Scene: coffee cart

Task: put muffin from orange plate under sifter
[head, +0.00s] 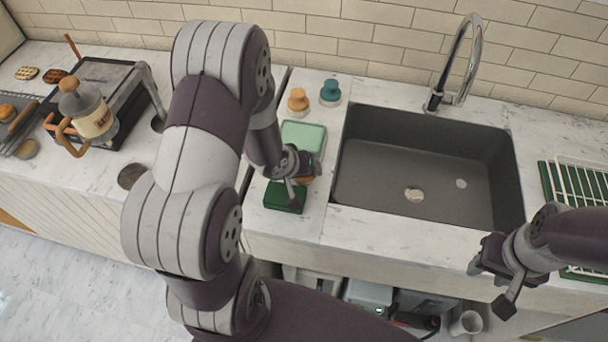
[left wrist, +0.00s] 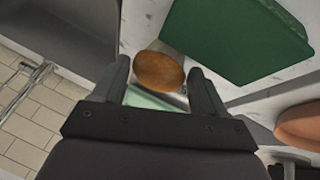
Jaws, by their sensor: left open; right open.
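My left gripper (head: 297,180) reaches down over the counter left of the sink. My right gripper (head: 505,280) is open and empty in front of the sink.
An orange knobbed item (head: 298,101) and a teal one (head: 330,93) stand behind the tray. The sink (head: 420,170) with its tall faucet (head: 460,60) is to the right. A jar with an orange handle (head: 92,112) and pastries are at the left. A wire rack (head: 580,185) is at the far right.

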